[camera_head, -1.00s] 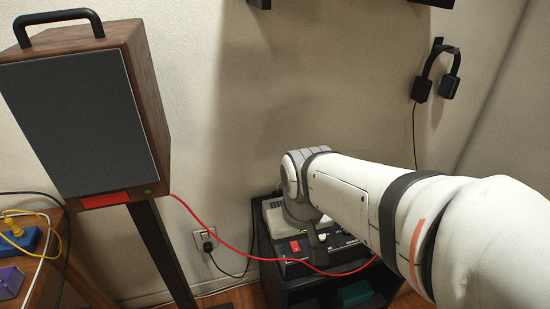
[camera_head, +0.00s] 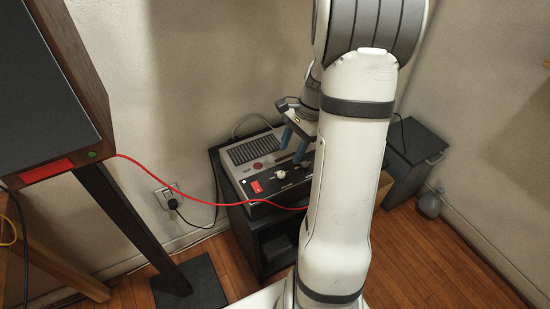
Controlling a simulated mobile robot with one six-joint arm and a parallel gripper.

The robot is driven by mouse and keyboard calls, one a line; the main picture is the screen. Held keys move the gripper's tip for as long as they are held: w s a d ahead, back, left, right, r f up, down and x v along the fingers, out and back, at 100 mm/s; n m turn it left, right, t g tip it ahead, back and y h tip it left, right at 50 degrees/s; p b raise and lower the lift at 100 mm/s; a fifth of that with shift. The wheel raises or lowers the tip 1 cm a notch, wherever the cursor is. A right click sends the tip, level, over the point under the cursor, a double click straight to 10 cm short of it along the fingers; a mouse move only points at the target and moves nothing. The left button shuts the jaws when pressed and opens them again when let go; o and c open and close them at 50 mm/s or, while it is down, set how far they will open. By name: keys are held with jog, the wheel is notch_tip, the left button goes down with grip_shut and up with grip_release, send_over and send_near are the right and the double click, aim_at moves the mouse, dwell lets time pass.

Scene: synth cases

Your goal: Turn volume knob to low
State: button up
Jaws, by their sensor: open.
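A grey and black audio unit (camera_head: 240,160) sits on a dark stand, with a sloped front panel. A pale round knob (camera_head: 279,176) shows on the panel, beside a red switch (camera_head: 257,187). The panel labels are too small to read, so I cannot tell which control is the volume knob. My gripper (camera_head: 291,155) is open, with its two blue-grey fingers pointing down over the right part of the unit, above and to the right of the pale knob. I cannot tell whether the fingers touch anything. My arm hides the unit's right end.
A red cable (camera_head: 200,193) runs from the speaker (camera_head: 45,95) across the unit's front. The speaker stands on a dark post (camera_head: 125,230) at the left. A dark box (camera_head: 415,142) and a grey jug (camera_head: 430,205) are at the right. Wooden floor is clear at the lower right.

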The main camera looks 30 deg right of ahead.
aim_at(282, 173)
jog(key=shift+w+d+f+m, duration=0.1)
jog(key=shift+d+f+m, duration=0.1)
jog(key=shift+f, duration=0.15)
jog(key=shift+d+f+m, duration=0.1)
jog(key=shift+f+m, duration=0.1)
jog(key=shift+f, duration=0.15)
jog(key=b+x, duration=0.1)
jog(key=x, duration=0.6)
jog(key=shift+a+b, duration=0.15)
jog(key=shift+b, duration=0.2)
jog(key=shift+r, duration=0.1)
grip_shut()
